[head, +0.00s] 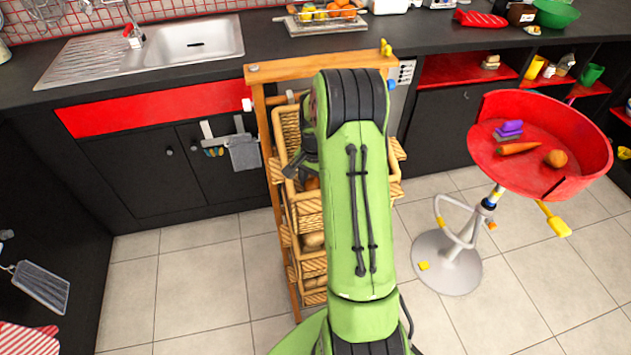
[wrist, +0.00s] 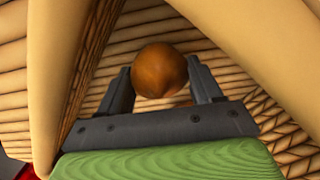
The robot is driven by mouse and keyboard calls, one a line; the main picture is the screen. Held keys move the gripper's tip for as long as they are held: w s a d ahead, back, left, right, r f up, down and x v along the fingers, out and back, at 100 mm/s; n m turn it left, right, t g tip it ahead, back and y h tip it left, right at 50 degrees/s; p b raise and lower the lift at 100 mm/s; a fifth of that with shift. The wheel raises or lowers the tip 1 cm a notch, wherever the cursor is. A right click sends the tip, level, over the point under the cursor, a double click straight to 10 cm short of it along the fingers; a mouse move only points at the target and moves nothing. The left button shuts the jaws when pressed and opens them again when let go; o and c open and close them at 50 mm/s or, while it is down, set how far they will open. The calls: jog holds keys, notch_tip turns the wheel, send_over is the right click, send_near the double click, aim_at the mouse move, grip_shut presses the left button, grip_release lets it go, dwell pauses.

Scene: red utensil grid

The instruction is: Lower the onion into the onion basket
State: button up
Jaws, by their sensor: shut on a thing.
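A round brown onion (wrist: 160,72) sits between the two dark fingers of my gripper (wrist: 160,84) in the wrist view. The gripper is shut on it. Woven basket walls (wrist: 138,35) surround the gripper and onion, so they are inside or just at the mouth of a basket. In the head view my green arm hides much of the wooden basket rack (head: 322,70), and my gripper (head: 292,172) shows only in part at its left side. Brown round things show in the baskets below. I cannot tell whether the onion touches the basket floor.
A red stool (head: 585,150) at the right holds a carrot (head: 517,148), an orange-brown round item (head: 556,158) and a purple sponge-like thing (head: 509,128). A counter with a sink (head: 200,40) runs behind the rack. Tiled floor is clear left of the rack.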

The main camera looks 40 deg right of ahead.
jog(key=shift+f, duration=0.45)
jog(key=o, duration=1.2)
